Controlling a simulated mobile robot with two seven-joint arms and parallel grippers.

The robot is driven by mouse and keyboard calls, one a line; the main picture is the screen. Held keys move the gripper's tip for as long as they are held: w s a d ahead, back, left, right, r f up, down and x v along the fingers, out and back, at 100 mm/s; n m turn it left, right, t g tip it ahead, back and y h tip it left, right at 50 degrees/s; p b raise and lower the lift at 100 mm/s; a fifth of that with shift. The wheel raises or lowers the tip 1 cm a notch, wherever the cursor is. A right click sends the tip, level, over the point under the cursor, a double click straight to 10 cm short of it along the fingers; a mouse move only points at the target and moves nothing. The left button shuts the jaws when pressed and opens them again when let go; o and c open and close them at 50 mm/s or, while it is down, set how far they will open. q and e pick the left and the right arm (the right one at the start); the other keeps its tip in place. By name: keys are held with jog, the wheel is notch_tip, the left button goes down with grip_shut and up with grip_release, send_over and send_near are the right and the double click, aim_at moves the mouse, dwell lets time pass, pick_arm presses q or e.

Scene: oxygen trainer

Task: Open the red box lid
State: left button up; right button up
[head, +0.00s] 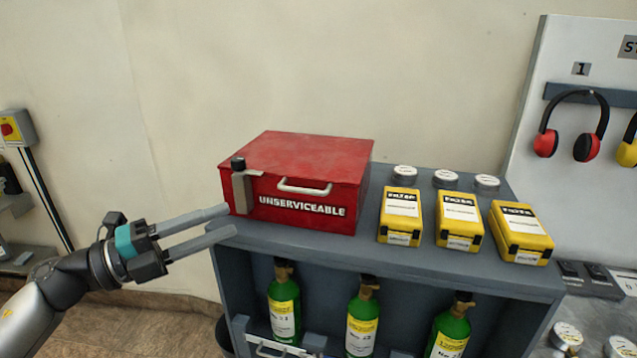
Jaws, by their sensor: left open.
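The red box (262,203) stands on the left end of the grey shelf unit, its front marked "UNSERVICEABLE". Its red lid (305,157) is closed, with a pale handle (304,187) at the front edge. A beige bracket with a black knob (238,165) sits at the box's front left corner. My left gripper (222,221) is open, with its two fingers apart and nothing between them. Its fingertips are at the lower left of the box, close to the bracket; I cannot tell whether they touch. My right gripper is not in view.
Yellow filter boxes (459,220) and round silver-topped items (446,178) stand to the right on the shelf unit's top (380,258). Green bottles (362,318) stand below. Red and black earmuffs (572,125) hang on a board at the right. The wall is behind the box.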

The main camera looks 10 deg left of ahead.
aim_at(299, 192)
pick_arm(q)
jog(key=p+x, duration=0.3)
jog(key=x, duration=1)
jog(key=shift+w+r, duration=0.1)
jog(key=shift+w, duration=0.2)
jog(key=shift+w+d+p, duration=0.3)
jog(key=shift+w+d, duration=0.1)
jog(key=shift+d, duration=0.1)
jog(key=shift+c, duration=0.2)
grip_shut()
